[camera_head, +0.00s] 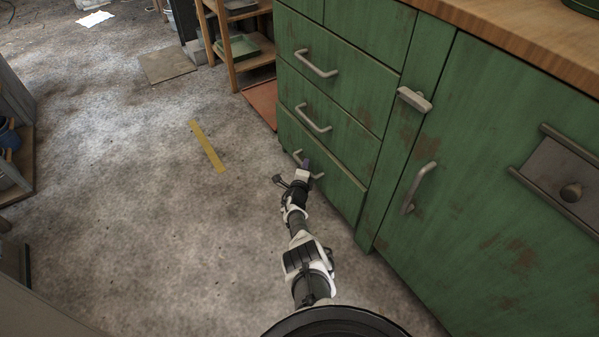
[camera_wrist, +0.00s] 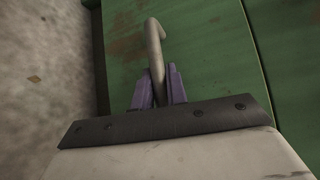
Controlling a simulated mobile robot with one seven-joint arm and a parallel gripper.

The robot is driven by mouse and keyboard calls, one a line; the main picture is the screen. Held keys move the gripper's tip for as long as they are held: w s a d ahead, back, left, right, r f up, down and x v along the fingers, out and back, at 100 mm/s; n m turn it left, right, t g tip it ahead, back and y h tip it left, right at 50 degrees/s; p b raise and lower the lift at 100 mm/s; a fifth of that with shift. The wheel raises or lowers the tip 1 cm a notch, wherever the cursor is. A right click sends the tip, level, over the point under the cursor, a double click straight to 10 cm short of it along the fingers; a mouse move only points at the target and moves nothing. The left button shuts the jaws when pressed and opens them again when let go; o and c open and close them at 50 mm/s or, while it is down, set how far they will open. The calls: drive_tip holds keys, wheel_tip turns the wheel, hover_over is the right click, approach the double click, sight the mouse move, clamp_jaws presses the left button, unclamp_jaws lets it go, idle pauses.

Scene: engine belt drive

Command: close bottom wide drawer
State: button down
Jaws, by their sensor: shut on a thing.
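The bottom wide drawer (camera_head: 318,166) is the lowest of the green drawers on the left part of the cabinet. Its front looks about level with the drawers above, though a small gap cannot be ruled out. Its grey bar handle (camera_head: 297,156) is partly hidden by my gripper (camera_head: 305,167). In the wrist view my gripper's purple fingers (camera_wrist: 159,88) stand on both sides of the handle (camera_wrist: 154,40) and are shut on it. The green drawer front (camera_wrist: 197,50) fills the space behind the handle.
Two more drawers with bar handles, the middle (camera_head: 314,118) and upper (camera_head: 315,63), sit above. A green cabinet door (camera_head: 470,190) is to the right. A wooden shelf (camera_head: 238,50) stands beyond the cabinet. The concrete floor (camera_head: 150,200) on the left is mostly clear.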

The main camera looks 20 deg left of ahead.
drive_tip(key=shift+w+d, duration=0.5)
drive_tip(key=shift+w, duration=0.25)
drive_tip(key=c, duration=1.4)
unclamp_jaws()
drive_tip(key=s+d+r+p, duration=0.2)
drive_tip(key=s+p, duration=1)
drive_tip(key=s, duration=0.1)
drive_tip(key=shift+s+p, duration=0.25)
drive_tip(key=shift+p, duration=0.15)
